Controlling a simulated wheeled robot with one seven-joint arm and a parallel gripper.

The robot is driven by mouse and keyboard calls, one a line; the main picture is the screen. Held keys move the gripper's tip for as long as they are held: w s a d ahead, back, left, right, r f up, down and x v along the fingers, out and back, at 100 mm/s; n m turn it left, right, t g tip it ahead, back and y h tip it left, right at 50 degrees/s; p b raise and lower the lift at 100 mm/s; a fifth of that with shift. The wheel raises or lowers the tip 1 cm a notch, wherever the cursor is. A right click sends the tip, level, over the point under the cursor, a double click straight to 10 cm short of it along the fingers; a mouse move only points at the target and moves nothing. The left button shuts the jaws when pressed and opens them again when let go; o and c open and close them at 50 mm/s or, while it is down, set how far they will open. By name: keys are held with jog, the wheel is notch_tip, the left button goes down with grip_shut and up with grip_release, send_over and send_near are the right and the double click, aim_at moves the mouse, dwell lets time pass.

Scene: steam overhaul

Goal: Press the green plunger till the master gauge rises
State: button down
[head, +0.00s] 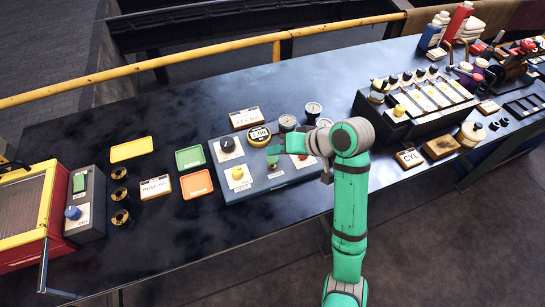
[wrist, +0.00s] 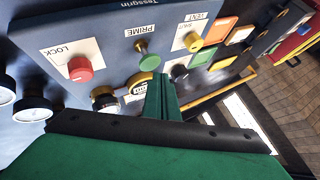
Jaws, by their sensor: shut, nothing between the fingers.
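The green plunger (wrist: 149,61) stands on the blue-grey panel (head: 278,186) beside the label PRIME. In the wrist view its round cap is just beyond my fingertips. My gripper (wrist: 161,80) is shut and empty, with its green fingers close together. In the head view my gripper (head: 276,149) hangs over the panel and largely hides the plunger. I cannot tell whether the fingertips touch the cap. Round gauges (head: 288,122) stand at the panel's back edge; their needles are too small to read, and I cannot tell which is the master gauge.
A yellow knob (wrist: 193,42) marked VENT or SHUT and a red knob (wrist: 80,68) marked LOCK flank the plunger. A yellow-ringed dial (head: 258,134) and a black knob (head: 227,144) sit on the panel too. Coloured trays (head: 131,149) lie left; a valve box (head: 397,125) stands right.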

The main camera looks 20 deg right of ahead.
aim_at(276, 160)
jog(key=shift+r, duration=0.1)
jog(key=shift+r, duration=2.45)
